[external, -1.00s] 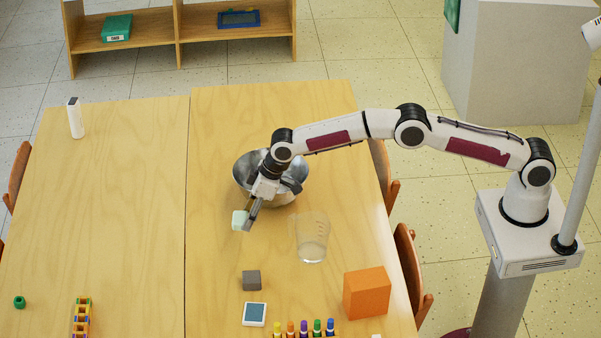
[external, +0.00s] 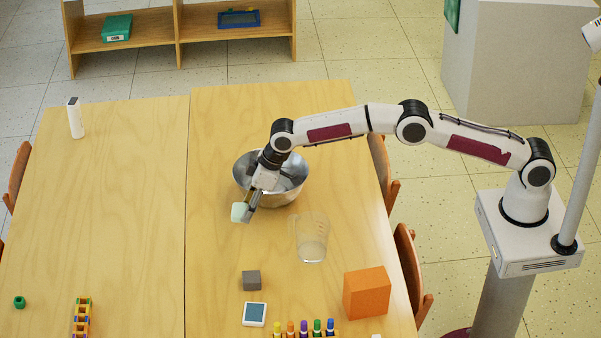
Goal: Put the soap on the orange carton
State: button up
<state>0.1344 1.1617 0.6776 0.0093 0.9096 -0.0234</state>
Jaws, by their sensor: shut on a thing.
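The soap (external: 239,212) is a small pale green block in my gripper (external: 248,213). My gripper is shut on it and holds it in front of the metal bowl, at the left part of the right-hand table. Whether the soap is clear of the table top is hard to tell. The orange carton (external: 367,293) stands at the front right of the same table, well to the right of my gripper. Its top face shows and is bare.
A steel bowl (external: 289,195) stands right behind my gripper. A clear measuring jug (external: 312,240) stands between gripper and carton. A grey cube (external: 251,281), a small white-framed device (external: 254,314) and several colored markers (external: 304,328) are at the front. The left table (external: 110,210) is mostly clear.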

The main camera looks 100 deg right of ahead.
jog(key=s+a+r+n+y, duration=0.15)
jog(key=s+a+r, duration=0.25)
jog(key=a+r, duration=0.55)
jog(key=s+a+r+n, duration=0.2)
jog(key=s+a+r, duration=0.2)
jog(key=a+r, duration=0.55)
jog(key=s+a+n+y, duration=0.1)
jog(key=s+a+n, duration=0.1)
jog(key=s+a, duration=0.35)
jog(key=s+a+n, duration=0.1)
jog(key=s+a, duration=0.2)
jog(key=s, duration=0.5)
jog(key=s+f+n+g+y, duration=0.1)
jog(key=s+f+n, duration=0.2)
jog(key=s+f, duration=0.3)
jog(key=s, duration=0.4)
jog(key=shift+a+f, duration=0.15)
jog(key=shift+f, duration=0.25)
jog(key=shift+w+n, duration=0.1)
jog(key=shift+n, duration=0.35)
